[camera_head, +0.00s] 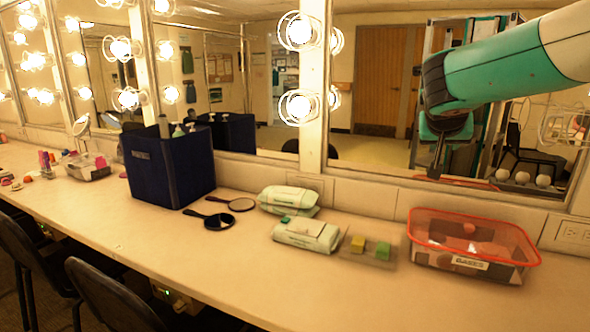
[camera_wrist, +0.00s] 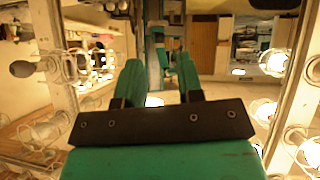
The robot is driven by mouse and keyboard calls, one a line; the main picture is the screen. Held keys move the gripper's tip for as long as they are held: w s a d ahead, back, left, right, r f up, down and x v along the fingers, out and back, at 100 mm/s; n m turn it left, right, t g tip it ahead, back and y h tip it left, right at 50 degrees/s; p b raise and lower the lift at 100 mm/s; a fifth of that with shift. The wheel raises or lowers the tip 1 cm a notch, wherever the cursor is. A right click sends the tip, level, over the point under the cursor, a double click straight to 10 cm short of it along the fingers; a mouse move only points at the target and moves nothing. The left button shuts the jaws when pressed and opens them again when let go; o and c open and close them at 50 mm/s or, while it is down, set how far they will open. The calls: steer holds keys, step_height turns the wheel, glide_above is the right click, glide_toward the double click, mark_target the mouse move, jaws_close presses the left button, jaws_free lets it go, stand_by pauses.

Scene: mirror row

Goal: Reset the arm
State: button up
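My arm (camera_head: 510,60) reaches in from the upper right in the head view, raised above the counter in front of the mirror. My gripper (camera_wrist: 158,78) shows in the wrist view with its two green fingers apart and nothing between them. In the head view the gripper end is dark and partly hidden by the arm, so its fingers are hard to make out. The wrist view faces the mirror, where a green and white reflection of my own body (camera_wrist: 160,50) shows between the fingers.
The counter (camera_head: 150,235) holds a navy bin (camera_head: 180,172), two hand mirrors (camera_head: 219,221), wipe packs (camera_head: 306,237), a clear tray with sponges (camera_head: 368,249) and a red-rimmed clear box (camera_head: 470,248). Lit bulbs (camera_head: 299,105) line the mirror frames. Dark chairs (camera_head: 110,295) stand at the front left.

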steer(key=s+a+f+n+g+y+p, duration=0.1)
steer(key=s+a, duration=0.5)
steer(key=s, duration=0.7)
steer(key=s+a+f+n+g+y, duration=0.3)
steer(key=s+a+n+g+y, duration=0.2)
steer(key=s, duration=0.8)
steer(key=s+a+f+n+g+y+p, duration=0.1)
steer(key=s+a+f+n+g+y, duration=0.2)
steer(key=s+a, duration=0.4)
steer(key=s+n+y, duration=0.1)
steer(key=s+n, duration=0.1)
steer(key=s, duration=0.5)
steer(key=shift+a+n+p, duration=0.2)
steer(key=shift+n+p, duration=0.15)
steer(key=shift+n, duration=0.05)
steer(key=shift+d, duration=0.1)
